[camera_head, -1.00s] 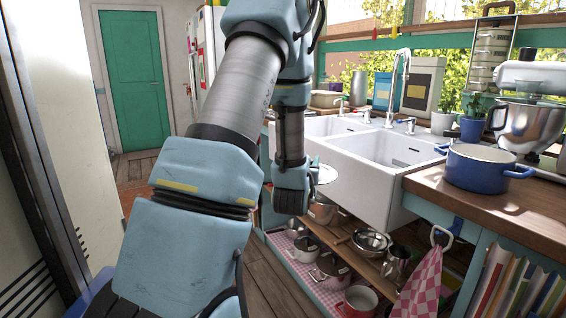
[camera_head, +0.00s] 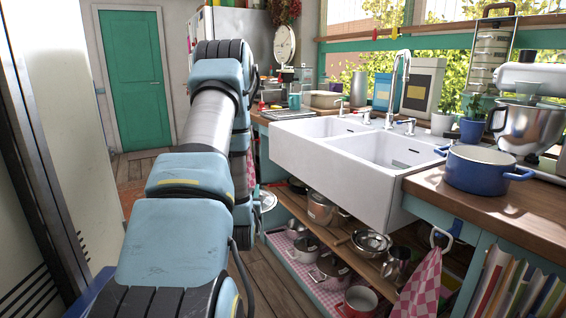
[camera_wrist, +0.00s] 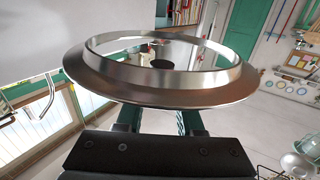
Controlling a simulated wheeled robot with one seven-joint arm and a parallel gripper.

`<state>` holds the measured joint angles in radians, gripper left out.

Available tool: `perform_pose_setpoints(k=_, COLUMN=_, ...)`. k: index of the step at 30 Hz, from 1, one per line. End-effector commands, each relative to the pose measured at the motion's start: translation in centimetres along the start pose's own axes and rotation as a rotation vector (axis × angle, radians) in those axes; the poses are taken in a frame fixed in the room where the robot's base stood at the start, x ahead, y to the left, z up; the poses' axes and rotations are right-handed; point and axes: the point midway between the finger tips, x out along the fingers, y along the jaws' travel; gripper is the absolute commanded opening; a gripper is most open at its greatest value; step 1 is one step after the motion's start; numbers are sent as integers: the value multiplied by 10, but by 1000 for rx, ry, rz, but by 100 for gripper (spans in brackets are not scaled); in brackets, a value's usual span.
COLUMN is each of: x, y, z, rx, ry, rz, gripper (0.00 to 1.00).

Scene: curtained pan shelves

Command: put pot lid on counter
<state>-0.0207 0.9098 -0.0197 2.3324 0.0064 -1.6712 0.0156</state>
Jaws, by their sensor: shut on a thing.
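The pot lid is a round, shiny metal disc with a raised rim, and it fills the upper middle of the wrist view (camera_wrist: 160,92). My gripper (camera_wrist: 160,120) is shut on it and holds it in the air. In the head view only a sliver of the lid (camera_head: 268,200) shows past my arm, in front of the lower shelves and below counter height. My gripper's fingers are hidden behind my arm there. Another stretch of counter (camera_head: 266,115) lies left of the sink.
A white double sink (camera_head: 330,175) juts out between the counter stretches. A blue pot (camera_head: 478,172) stands on the right counter. Shelves below hold several pans. A checked towel (camera_head: 420,287) hangs at the right. The wooden floor in front is clear.

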Motion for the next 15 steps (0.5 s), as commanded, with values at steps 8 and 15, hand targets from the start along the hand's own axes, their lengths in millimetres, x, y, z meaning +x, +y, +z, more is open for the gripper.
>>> perform_pose_setpoints(k=8, x=0, y=1, z=-18, rx=1, ry=1, rz=2, gripper=0)
perform_pose_setpoints(k=15, x=5, y=11, z=-21, rx=1, ry=4, rz=16, gripper=0)
